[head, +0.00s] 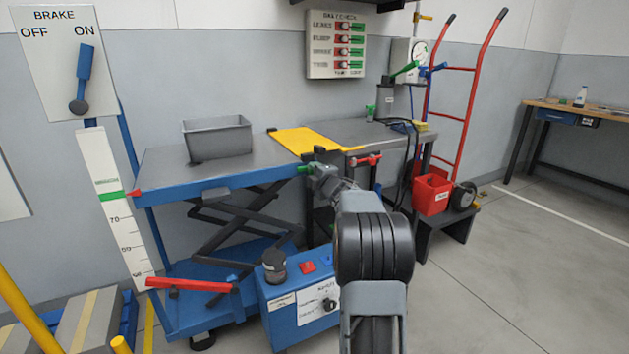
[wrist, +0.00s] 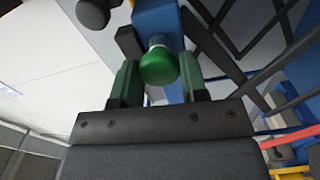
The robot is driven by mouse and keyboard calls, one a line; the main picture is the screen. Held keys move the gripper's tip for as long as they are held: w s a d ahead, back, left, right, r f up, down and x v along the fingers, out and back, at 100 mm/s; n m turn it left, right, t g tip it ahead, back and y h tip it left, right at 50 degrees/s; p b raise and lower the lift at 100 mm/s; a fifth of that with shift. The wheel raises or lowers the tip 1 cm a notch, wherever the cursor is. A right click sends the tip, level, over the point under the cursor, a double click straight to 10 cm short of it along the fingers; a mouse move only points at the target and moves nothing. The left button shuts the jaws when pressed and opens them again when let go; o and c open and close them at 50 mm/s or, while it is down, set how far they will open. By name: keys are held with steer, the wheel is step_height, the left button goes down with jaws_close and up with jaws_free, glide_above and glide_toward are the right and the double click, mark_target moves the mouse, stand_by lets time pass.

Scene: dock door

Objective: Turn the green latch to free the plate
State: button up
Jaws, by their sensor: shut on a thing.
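The green latch (head: 303,169) is at the right end of the blue lift table's near edge, just below the yellow plate (head: 303,141). In the wrist view its round green knob (wrist: 159,68) lies between my two fingers. My gripper (head: 314,168) is at the latch and shut on it; it also shows in the wrist view (wrist: 159,82). The plate lies flat across the gap between the lift table (head: 165,168) and the dark bench (head: 352,132). The latch's pivot is too small to make out in the head view.
A grey bin (head: 217,137) stands on the lift table. A red-handled lever (head: 367,160) is close right of my gripper. A blue control box (head: 302,308) stands below. Open floor lies to the right.

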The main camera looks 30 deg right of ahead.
steer(key=shift+n+b, duration=0.4)
steer(key=shift+n, duration=0.2)
steer(key=o, duration=0.9)
steer(key=s+a+p, duration=0.2)
steer(key=s+p, duration=0.1)
steer(key=s, duration=1)
steer(key=shift+s, duration=0.35)
